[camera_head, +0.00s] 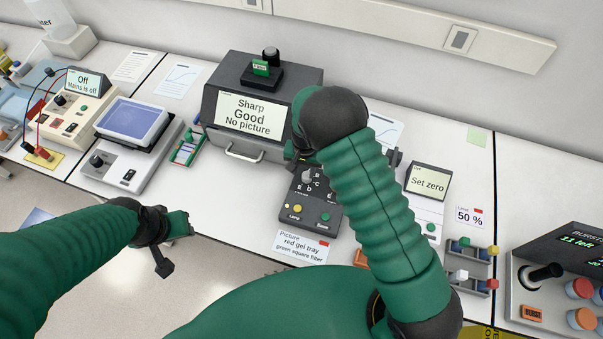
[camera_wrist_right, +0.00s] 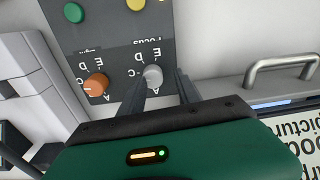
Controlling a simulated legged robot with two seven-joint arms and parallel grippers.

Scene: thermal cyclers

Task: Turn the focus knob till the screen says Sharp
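The dark imager (camera_head: 265,75) stands at the back of the bench. Its screen (camera_head: 249,115) reads "Sharp", "Good", "No picture". The control box (camera_head: 310,205) in front of it carries the grey focus knob (camera_head: 308,176), which also shows in the right wrist view (camera_wrist_right: 153,76) with letters around it. My right gripper (camera_wrist_right: 161,82) is open, with its fingers either side of the focus knob; a gap shows between knob and one finger. In the head view my right arm hides much of this gripper. My left gripper (camera_head: 185,228) is at the bench's front edge, away from the box.
An orange knob (camera_wrist_right: 96,84) sits beside the focus knob, with green (camera_wrist_right: 73,13) and yellow (camera_wrist_right: 136,4) buttons nearby. A card (camera_head: 303,247) lies before the box. A "Set zero" device (camera_head: 428,185) stands right of it. A metal handle (camera_head: 244,154) juts from the imager.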

